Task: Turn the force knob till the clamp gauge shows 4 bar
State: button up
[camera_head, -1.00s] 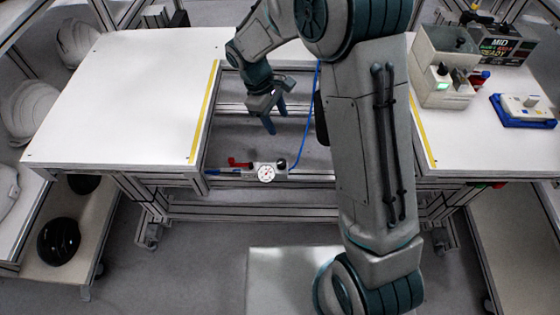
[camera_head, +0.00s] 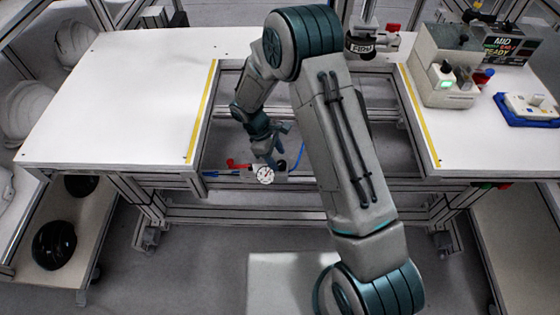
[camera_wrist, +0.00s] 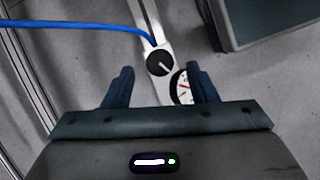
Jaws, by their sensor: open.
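The clamp gauge (camera_head: 265,175), a round white dial, sits on a small block at the front rail of the gap between the white tabletops. Its needle is too small to read. In the wrist view the gauge (camera_wrist: 182,87) is partly hidden by the right finger. The force knob (camera_wrist: 160,63) is round and black with a pale pointer line. It lies ahead of and between my fingertips, apart from them. My gripper (camera_wrist: 160,84) is open and empty, close above the block.
A red lever (camera_head: 238,163) is left of the gauge. A blue hose (camera_wrist: 75,25) runs to the block beside the knob. The right tabletop (camera_head: 455,140) holds a grey box (camera_head: 440,75) and a blue tray (camera_head: 526,118). The left tabletop (camera_head: 120,100) is clear.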

aim_at(281, 166)
jog(key=shift+x, duration=1.4)
jog(key=c, duration=1)
jog(key=shift+n, duration=0.4)
jog(key=shift+o, duration=0.2)
jog(key=n+t+b, duration=0.1)
jog(key=n, duration=0.2)
jog(key=n+t+b, duration=0.1)
jog(key=n, duration=0.1)
jog(key=shift+s+n+t, duration=0.2)
jog(key=shift+n+t, duration=0.1)
jog(key=shift+n, duration=0.1)
jog(key=n+b, duration=0.1)
jog(key=n, duration=0.1)
jog(key=n+t+y+b, duration=0.1)
jog(key=n, duration=0.2)
jog(key=shift+s+t+b, duration=0.1)
jog(key=shift+t+b, duration=0.2)
